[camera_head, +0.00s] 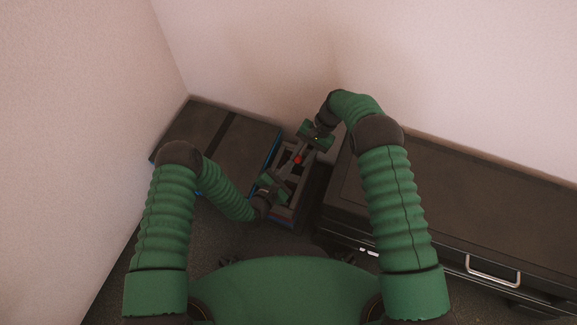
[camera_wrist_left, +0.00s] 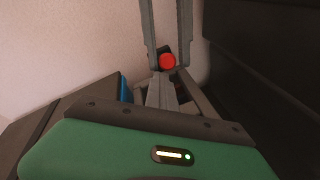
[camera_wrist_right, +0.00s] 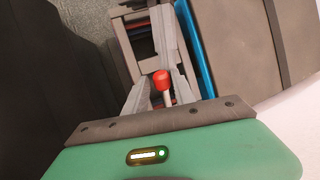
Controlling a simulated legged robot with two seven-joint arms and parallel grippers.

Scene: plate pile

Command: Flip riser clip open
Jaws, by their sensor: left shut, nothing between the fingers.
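A red-tipped lever (camera_head: 297,160) stands at the grey slotted frame (camera_head: 281,213), between my two grippers. I cannot tell for sure which part is the riser clip. My left gripper (camera_head: 285,176) comes from the near side, its fingers shut and empty just short of the red tip, which also shows in the left wrist view (camera_wrist_left: 167,61). My right gripper (camera_head: 303,152) reaches from the far side with fingers apart. In the right wrist view the red tip (camera_wrist_right: 161,79) on its pale stem shows between those fingers, without clear contact. The lever's base is hidden.
A dark box with a blue edge (camera_head: 205,135) lies left of the frame. A dark cabinet (camera_head: 450,205) with a metal handle (camera_head: 492,272) stands to the right. Walls close off the left and back. The space around the frame is narrow.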

